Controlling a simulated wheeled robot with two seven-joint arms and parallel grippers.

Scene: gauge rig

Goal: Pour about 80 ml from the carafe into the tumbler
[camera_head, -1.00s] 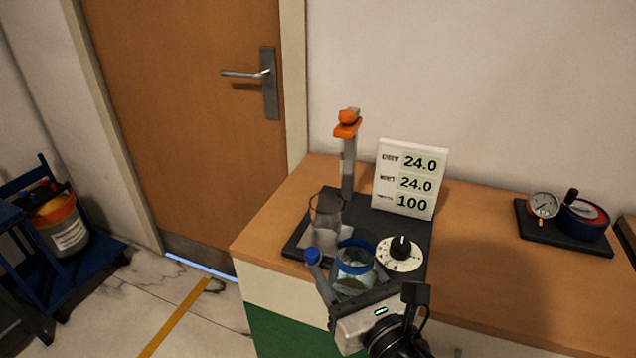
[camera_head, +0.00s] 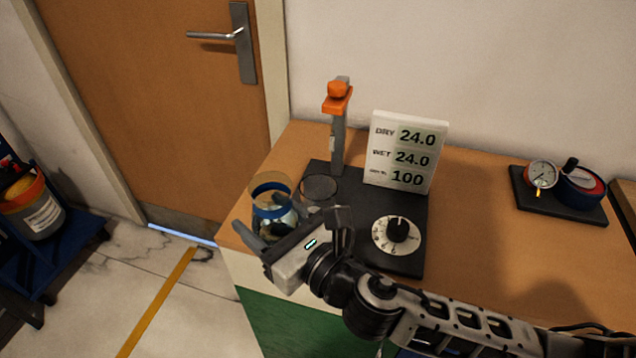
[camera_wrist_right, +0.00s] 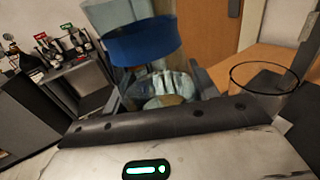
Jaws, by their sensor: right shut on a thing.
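The carafe (camera_head: 272,208) is clear with a blue band and is held by my right gripper (camera_head: 268,232), left of the tumbler. In the right wrist view the carafe (camera_wrist_right: 143,42) shows close up between the fingers, its blue band near the top and clear liquid below. The tumbler (camera_head: 319,189) is a clear glass on the dark base; my gripper partly hides its lower part. In the right wrist view the tumbler's rim (camera_wrist_right: 265,78) shows at the right, apart from the carafe. Any liquid in the tumbler cannot be made out. My left gripper is not in view.
The dark base (camera_head: 408,264) holds a dial (camera_head: 397,236), a grey post with an orange top (camera_head: 338,105) and a display (camera_head: 405,153) reading 24.0, 24.0 and 100. A gauge (camera_head: 541,177) stands at right. The carafe is near the table's left edge.

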